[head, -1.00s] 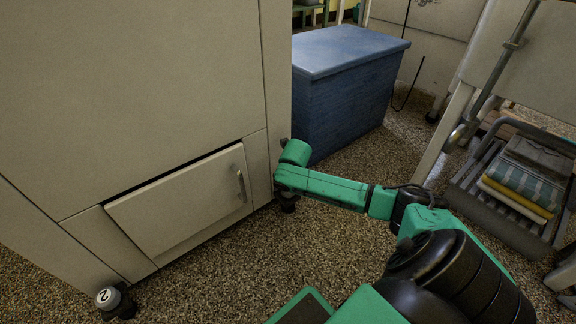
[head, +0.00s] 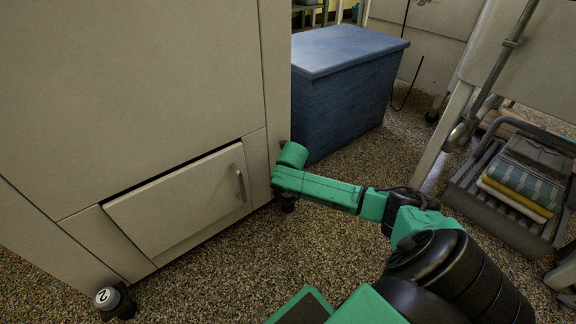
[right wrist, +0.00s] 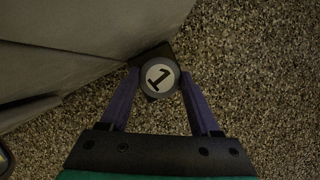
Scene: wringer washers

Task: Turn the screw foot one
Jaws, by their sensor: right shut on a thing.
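In the right wrist view, screw foot one (right wrist: 159,77) is a round dark knob with a white disc on top marked "1", at the corner of the grey washer cabinet (right wrist: 50,60). My right gripper (right wrist: 157,84) has its two purple fingers closed on the knob from both sides. In the head view, my right arm reaches to the cabinet's right lower corner, and the foot there (head: 288,206) is mostly hidden by it. A second foot (head: 114,300) marked "2" stands under the cabinet's near corner. My left gripper is not in view.
The washer cabinet (head: 150,90) has a low flap door (head: 175,212) with a handle, slightly open at the top. A blue chest (head: 345,95) stands behind my right arm. A slatted rack (head: 492,208) with folded cloths is at the right. Speckled floor lies between.

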